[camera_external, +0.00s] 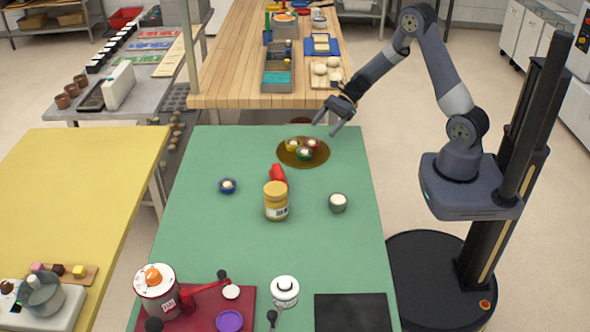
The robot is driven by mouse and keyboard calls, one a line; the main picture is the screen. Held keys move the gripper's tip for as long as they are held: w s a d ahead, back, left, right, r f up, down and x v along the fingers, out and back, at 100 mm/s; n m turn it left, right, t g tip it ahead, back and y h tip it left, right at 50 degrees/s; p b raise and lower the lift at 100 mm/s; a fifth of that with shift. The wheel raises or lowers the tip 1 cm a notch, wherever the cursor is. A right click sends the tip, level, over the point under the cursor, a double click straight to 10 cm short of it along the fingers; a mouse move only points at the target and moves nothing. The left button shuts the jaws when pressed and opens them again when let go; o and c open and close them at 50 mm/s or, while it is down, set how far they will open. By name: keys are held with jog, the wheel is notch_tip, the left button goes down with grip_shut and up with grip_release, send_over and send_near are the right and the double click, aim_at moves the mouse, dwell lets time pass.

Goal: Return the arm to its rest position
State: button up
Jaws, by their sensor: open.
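My gripper (331,123) is open and empty. It hangs above the far right part of the green table (190,250), with its fingers pointing down and left. My arm is raised and bent at the elbow, reaching in from the column on the right. The fingers look apart from the mat and cups.
A dark red tray (250,312) and a black plate (353,312) lie at the front. A wooden table (222,75) adjoins behind.

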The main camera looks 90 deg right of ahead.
aim_at(314, 140)
jog(key=x, duration=0.7)
jog(key=shift+s+f, duration=0.15)
jog(key=shift+f, duration=0.1)
jog(key=r, duration=0.3)
jog(key=shift+s+d, duration=0.1)
jog(key=shift+d, duration=0.1)
jog(key=shift+r, duration=0.65)
